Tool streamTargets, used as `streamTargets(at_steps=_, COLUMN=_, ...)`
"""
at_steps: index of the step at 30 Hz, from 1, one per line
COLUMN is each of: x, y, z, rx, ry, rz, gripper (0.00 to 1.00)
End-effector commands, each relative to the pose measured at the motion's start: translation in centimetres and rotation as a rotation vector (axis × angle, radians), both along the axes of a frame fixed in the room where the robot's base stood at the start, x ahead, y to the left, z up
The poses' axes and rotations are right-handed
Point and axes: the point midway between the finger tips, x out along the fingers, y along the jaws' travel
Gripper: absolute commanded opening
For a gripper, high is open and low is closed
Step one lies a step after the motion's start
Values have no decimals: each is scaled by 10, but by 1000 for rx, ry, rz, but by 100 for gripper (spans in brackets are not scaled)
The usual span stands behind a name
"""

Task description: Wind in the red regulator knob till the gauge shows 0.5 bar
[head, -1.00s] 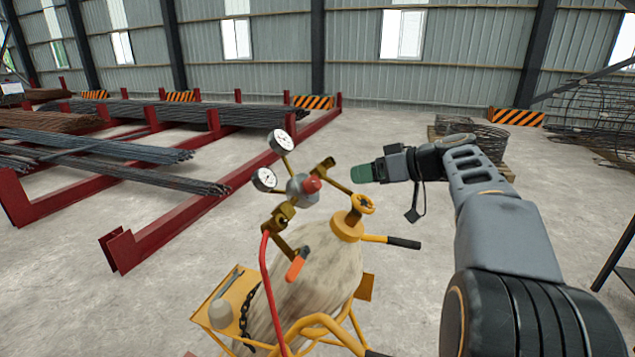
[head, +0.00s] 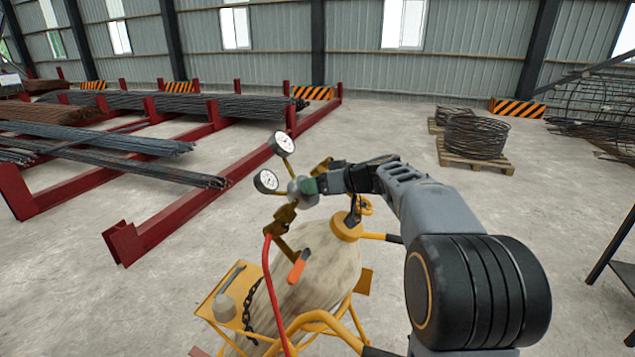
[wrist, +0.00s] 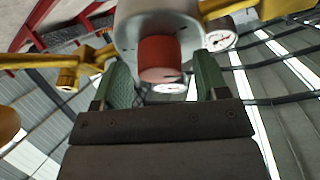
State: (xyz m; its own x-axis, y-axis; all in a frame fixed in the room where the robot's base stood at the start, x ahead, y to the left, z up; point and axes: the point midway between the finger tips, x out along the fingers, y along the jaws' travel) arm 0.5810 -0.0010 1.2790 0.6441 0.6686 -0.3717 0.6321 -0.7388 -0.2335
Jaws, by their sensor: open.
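The red regulator knob (wrist: 160,57) sits on the front of the grey regulator body (wrist: 158,20) in the wrist view. My gripper (wrist: 164,85) is open, its two green fingers on either side of the knob's outer end; I cannot tell whether they touch it. In the head view my gripper (head: 311,184) hides the knob. Two white round gauges, an upper one (head: 283,143) and a lower one (head: 266,181), stand on the regulator. They also show partly in the wrist view (wrist: 220,39). Their readings are too small to tell.
The regulator is on a gas cylinder (head: 318,262) in a yellow trolley (head: 222,308). A red hose (head: 267,275) and an orange-handled valve (head: 298,266) hang below it. Red racks of rebar (head: 150,235) stand left, and a wire coil on a pallet (head: 475,138) behind right.

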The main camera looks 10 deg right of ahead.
Motion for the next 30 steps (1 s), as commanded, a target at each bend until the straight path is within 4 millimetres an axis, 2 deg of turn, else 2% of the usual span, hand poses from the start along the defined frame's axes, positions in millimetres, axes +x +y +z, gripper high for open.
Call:
streamTargets(at_steps=8, x=1, y=1, z=-1, rx=0, ry=0, rz=0, gripper=67)
streamTargets(at_steps=23, x=0, y=0, z=0, rx=0, ry=0, rz=0, gripper=20)
streamTargets(at_steps=30, x=0, y=1, z=-5, rx=43, ry=67, rz=-69, gripper=20)
